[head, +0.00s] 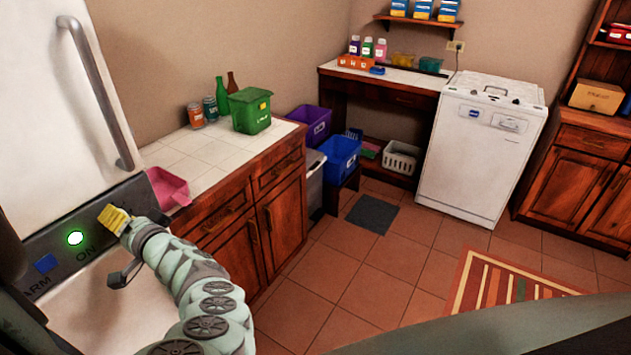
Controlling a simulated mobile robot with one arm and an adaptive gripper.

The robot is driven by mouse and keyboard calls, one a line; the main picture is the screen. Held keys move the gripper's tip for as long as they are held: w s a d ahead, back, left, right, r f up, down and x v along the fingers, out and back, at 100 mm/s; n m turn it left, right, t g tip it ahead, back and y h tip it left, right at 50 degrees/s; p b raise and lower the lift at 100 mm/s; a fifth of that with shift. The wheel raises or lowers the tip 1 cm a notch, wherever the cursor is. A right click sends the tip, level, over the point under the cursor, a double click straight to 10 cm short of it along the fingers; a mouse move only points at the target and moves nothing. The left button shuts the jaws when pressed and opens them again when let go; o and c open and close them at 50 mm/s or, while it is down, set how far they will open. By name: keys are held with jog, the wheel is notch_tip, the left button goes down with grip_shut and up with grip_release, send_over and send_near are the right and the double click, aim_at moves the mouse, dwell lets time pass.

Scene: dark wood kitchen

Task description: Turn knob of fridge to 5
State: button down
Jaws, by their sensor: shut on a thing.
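The white fridge (55,100) stands at the left with a long grey handle. Its dark control panel (95,245) runs across below the upper door. My gripper (117,238) is at the right part of the panel, shut on what looks like the fridge knob. A ridged yellow piece (113,218) shows at its tip; I cannot tell whether it is the knob or a finger pad. The knob's numbers and pointer are hidden or too small to read.
A counter (205,152) stands right of the fridge. A pink scoop-like container (169,188) lies near its front edge, close to my gripper. A green bin (251,110), bottles and cans stand farther back. The tiled floor (375,265) is largely clear.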

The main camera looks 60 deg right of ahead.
jog(key=shift+m, duration=0.7)
jog(key=c, duration=0.5)
grip_release()
jog(key=s, duration=1.2)
jog(key=shift+d, duration=0.25)
